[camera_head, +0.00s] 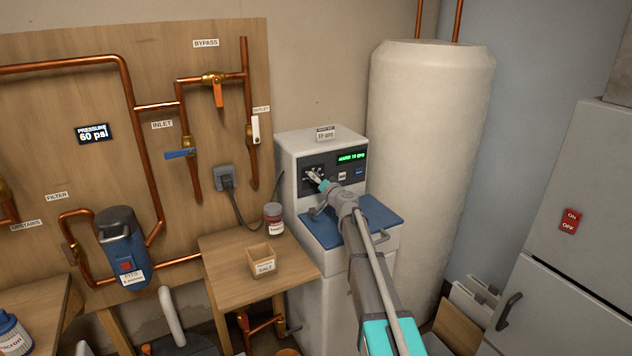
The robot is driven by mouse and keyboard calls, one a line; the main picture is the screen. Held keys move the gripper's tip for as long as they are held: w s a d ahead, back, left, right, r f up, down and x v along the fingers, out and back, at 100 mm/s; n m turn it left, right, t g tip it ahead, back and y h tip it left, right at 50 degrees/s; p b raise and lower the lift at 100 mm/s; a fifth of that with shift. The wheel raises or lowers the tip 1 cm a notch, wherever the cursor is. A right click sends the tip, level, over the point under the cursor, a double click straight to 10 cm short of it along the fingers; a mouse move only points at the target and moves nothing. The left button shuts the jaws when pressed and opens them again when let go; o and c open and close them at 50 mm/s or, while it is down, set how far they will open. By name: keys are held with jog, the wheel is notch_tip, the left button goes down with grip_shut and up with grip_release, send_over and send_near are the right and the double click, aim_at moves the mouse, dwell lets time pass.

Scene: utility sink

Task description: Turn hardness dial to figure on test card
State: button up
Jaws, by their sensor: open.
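The hardness dial sits on the dark panel (344,170) on the front of the white softener unit (301,148). The dial itself is mostly hidden behind my gripper (315,177), so its pointer cannot be read. My gripper is open, with its fingers at the left part of the panel, over or around the dial; contact cannot be told. A small test card (325,134) stands on top of the unit, with a gpg figure too small to read surely. The green display (352,156) shows a gpg line, its figure also unclear.
A blue lid (376,211) juts out below the panel, under my arm. A small wooden table (233,259) at left bears a salt box (262,260) and a jar (273,218). A tall tank (430,130) stands close behind at right.

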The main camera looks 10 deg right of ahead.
jog(key=v, duration=1.2)
jog(key=shift+r, duration=0.1)
jog(key=s+a+f+n+g+y+p, duration=0.1)
jog(key=s+a+f+n+g+p, duration=0.2)
jog(key=s+a+g, duration=0.3)
jog(key=s+a+f+n+g+y+p, duration=0.1)
jog(key=s+a+f+n+g+p, duration=0.15)
jog(key=s+a, duration=0.45)
jog(key=s+d+f+g+h+p, duration=0.1)
jog(key=s+d+g+h+p, duration=0.1)
jog(key=s, duration=0.8)
jog(key=s+d+f+g+h+p, duration=0.2)
jog(key=s+d+g+h, duration=0.3)
jog(key=s, duration=0.6)
jog(key=shift+d+f+g+h, duration=0.2)
jog(key=shift+d+g+h, duration=0.15)
jog(key=shift+g, duration=0.5)
jog(key=shift+w, duration=0.1)
